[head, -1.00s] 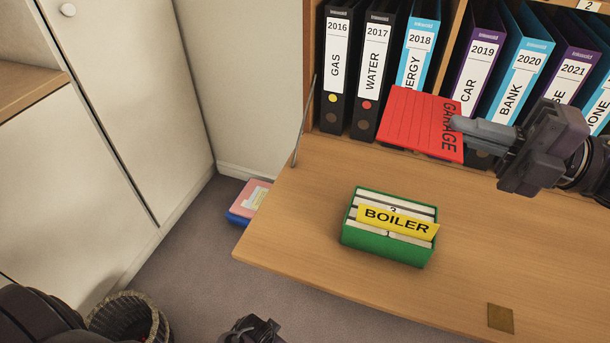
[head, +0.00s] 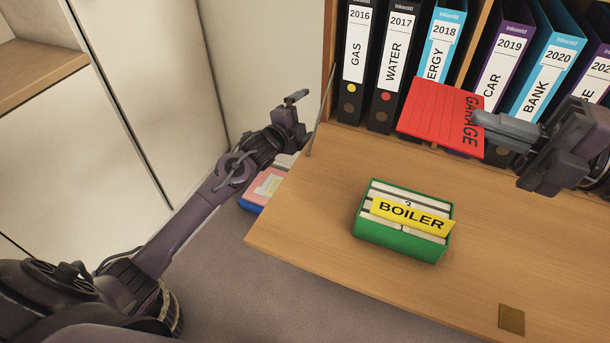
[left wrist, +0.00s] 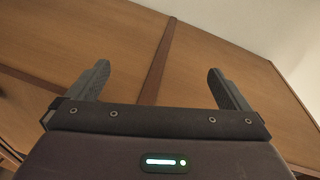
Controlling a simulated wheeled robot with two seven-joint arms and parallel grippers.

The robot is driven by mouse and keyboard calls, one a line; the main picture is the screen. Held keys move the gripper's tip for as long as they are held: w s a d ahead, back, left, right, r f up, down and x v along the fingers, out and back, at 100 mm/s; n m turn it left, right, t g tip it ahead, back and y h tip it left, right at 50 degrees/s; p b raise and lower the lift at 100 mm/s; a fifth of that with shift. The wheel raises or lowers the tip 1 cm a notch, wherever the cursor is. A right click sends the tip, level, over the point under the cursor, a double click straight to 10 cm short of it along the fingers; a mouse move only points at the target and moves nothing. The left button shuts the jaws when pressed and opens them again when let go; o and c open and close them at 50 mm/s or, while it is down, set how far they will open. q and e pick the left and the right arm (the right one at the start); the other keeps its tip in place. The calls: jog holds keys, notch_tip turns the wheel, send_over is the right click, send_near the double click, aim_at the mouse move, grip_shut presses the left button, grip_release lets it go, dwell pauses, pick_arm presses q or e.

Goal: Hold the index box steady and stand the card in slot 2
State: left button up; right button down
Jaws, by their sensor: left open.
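A green index box (head: 400,243) stands on the wooden desk flap, with white cards and a yellow BOILER card (head: 410,216) upright in it. A red card marked GARAGE (head: 435,112) is at the tips of my right gripper (head: 482,122), whose fingers are closed on its right edge, in front of the binders and above the flap. My left gripper (head: 292,100) is raised beyond the flap's left edge, empty and apart from the box. In the left wrist view its two fingers (left wrist: 160,88) are spread wide with nothing between them.
Several labelled binders (head: 400,60) stand on the shelf behind the flap. A metal stay (head: 321,110) runs at the flap's left side. A pink and blue stack (head: 264,188) lies on the floor. The flap (head: 310,215) is clear left of the box.

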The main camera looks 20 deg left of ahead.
pick_arm(q)
notch_tip(320, 180, up, 31)
jog(key=a+m+t+h, duration=0.2)
jog(key=m+t+h, duration=0.4)
jog(key=m, duration=0.6)
jog(key=s+d+r+m+g+h, duration=0.4)
jog(key=s+r+m+g+h, duration=0.3)
jog(key=r+m+h, duration=0.6)
notch_tip(320, 180, down, 5)
jog(key=s+d+m+g+y, duration=0.2)
jog(key=d+m+g, duration=0.15)
jog(key=m, duration=0.35)
jog(key=m+g+y, duration=0.1)
jog(key=m+g, duration=0.4)
jog(key=g, duration=0.7)
send_near(369, 199)
jog(key=shift+s+a+r, duration=0.1)
jog(key=shift+a+r, duration=0.1)
jog(key=shift+a, duration=0.3)
jog(key=shift+s+a+r, duration=0.1)
jog(key=shift+a+r, duration=0.05)
jog(key=shift+a, duration=0.3)
jog(key=shift+d+f, duration=0.1)
jog(key=shift+d, duration=0.25)
jog(key=d, duration=1.1)
jog(key=shift+d, duration=0.15)
jog(key=c, duration=1.2)
